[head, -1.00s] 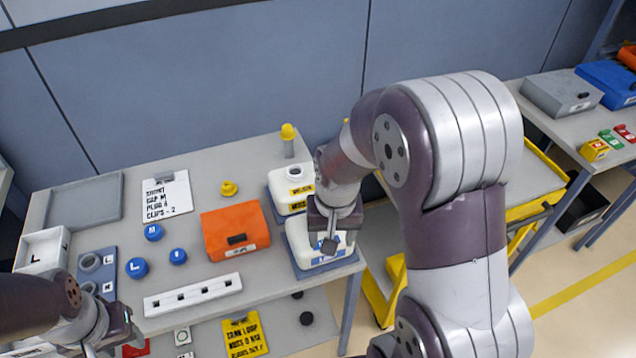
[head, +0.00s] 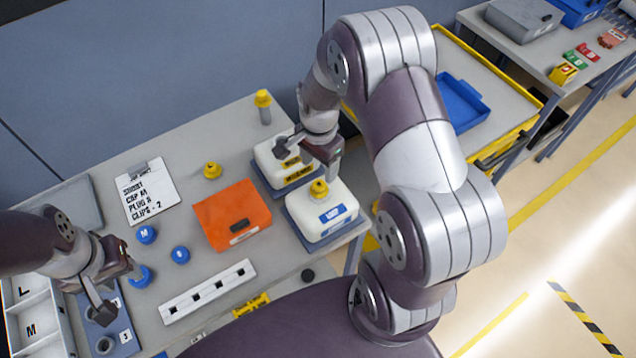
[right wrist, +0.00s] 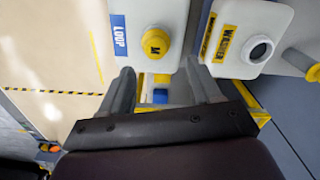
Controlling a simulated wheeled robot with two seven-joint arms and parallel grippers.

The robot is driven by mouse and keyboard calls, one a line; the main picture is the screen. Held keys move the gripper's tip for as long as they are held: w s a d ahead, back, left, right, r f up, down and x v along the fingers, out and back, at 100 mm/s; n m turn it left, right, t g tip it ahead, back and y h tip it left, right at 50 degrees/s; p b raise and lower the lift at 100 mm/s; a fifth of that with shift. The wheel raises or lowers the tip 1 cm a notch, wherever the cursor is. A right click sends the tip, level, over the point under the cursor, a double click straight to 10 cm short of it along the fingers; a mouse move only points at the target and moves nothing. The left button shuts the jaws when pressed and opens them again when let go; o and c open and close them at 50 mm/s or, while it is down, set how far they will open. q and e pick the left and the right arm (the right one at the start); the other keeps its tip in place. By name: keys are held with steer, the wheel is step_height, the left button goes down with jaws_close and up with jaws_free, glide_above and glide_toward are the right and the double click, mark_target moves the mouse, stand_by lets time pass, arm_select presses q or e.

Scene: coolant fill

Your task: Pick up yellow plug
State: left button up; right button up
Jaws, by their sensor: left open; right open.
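A small yellow knob-shaped piece (head: 212,171) sits on the table behind the orange case. A grey post with a yellow top (head: 263,100) stands at the table's back edge; its yellow end also shows in the right wrist view (right wrist: 314,73). I cannot tell which of the two is the plug. My right gripper (head: 308,154) is open and empty above the white washer tank (head: 273,168), whose open neck (right wrist: 259,50) shows in the right wrist view. A yellow cap marked M (right wrist: 155,42) sits on the loop tank (head: 325,215). My left gripper (head: 118,287) is open beside a blue cap (head: 141,277).
An orange case (head: 232,213), a white slotted rail (head: 208,291), blue caps (head: 146,234) and a job sheet (head: 147,190) lie on the table. A yellow cart with a blue tray (head: 462,100) stands to the right. The table is clear between the sheet and the post.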

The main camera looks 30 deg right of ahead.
mark_target(320, 183)
steer(key=f+p, duration=0.1)
steer(key=f, duration=0.1)
steer(key=s+f+p, duration=0.1)
steer(key=f, duration=0.2)
steer(key=shift+f, duration=0.3)
steer(key=shift+w+f, duration=0.15)
steer(key=shift+w, duration=0.1)
steer(key=c, duration=0.4)
steer(key=shift+s, duration=0.1)
steer(key=c, duration=0.8)
